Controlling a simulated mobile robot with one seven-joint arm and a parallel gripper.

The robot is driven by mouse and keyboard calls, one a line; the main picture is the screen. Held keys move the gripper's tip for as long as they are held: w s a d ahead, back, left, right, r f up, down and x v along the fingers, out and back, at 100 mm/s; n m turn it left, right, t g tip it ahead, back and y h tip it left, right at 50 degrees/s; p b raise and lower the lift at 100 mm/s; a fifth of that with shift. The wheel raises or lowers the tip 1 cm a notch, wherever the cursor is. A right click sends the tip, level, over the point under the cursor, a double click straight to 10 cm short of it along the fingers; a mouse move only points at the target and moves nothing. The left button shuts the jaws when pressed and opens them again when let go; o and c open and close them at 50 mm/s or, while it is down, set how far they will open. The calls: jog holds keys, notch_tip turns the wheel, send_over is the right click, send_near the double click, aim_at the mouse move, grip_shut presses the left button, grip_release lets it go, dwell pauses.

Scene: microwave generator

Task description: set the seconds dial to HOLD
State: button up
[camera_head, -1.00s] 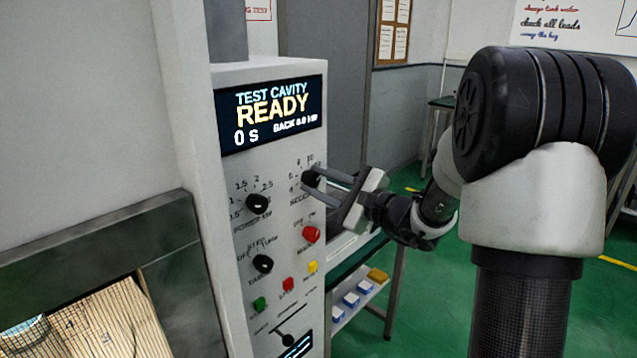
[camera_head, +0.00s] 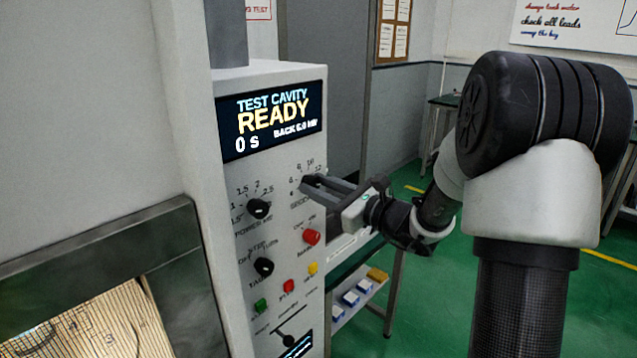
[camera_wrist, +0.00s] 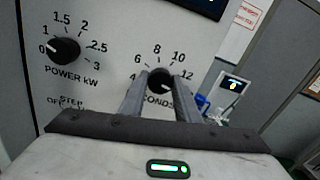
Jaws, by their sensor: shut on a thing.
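The seconds dial (camera_wrist: 160,78) is a black round knob on the grey control panel, with 6, 8, 10 and 12 readable around its top. My gripper (camera_wrist: 160,88) is shut on it, one finger on each side. A pale mark shows at the knob's lower right, but I cannot tell the setting surely. The lower part of the scale and the word SECONDS are partly hidden by my fingers, and I see no HOLD label.
The power knob (camera_wrist: 65,50) is left of the dial. The display (camera_head: 271,120) reads TEST CAVITY READY, 0 s. Open floor lies to the right.

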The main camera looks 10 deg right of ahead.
jog(key=shift+m+p, duration=0.45)
jog(key=shift+m, duration=0.55)
jog(key=o, duration=1)
jog(key=shift+o, duration=0.2)
jog(key=b+v, duration=0.1)
jog(key=v, duration=1.6)
jog(key=shift+s+d+b, duration=0.15)
jog(key=shift+s+b, duration=0.05)
jog(key=shift+b, duration=0.15)
